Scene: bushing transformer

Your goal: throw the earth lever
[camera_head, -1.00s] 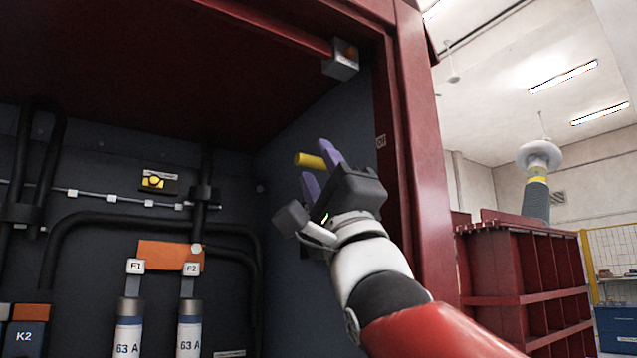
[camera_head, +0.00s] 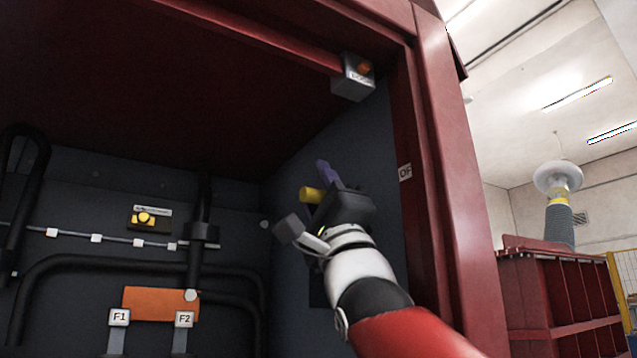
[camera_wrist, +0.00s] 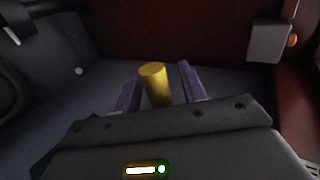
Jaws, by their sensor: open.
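The earth lever's yellow cylindrical handle (camera_head: 311,195) stands out near the cabinet's right inner wall in the head view. In the wrist view the yellow handle (camera_wrist: 153,82) lies between the two purple fingers of my gripper (camera_wrist: 158,92). The fingers are apart, with a visible gap on the right side of the handle; contact on the left cannot be told. In the head view my gripper (camera_head: 322,182) is at the handle, its body hiding the lever's base and one finger mostly.
The red cabinet frame (camera_head: 440,150) stands close to the right of my arm. A grey box with an orange lamp (camera_head: 354,77) hangs at the upper right corner. Black cables, an orange plate (camera_head: 160,302) and a yellow knob (camera_head: 147,217) are on the back wall.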

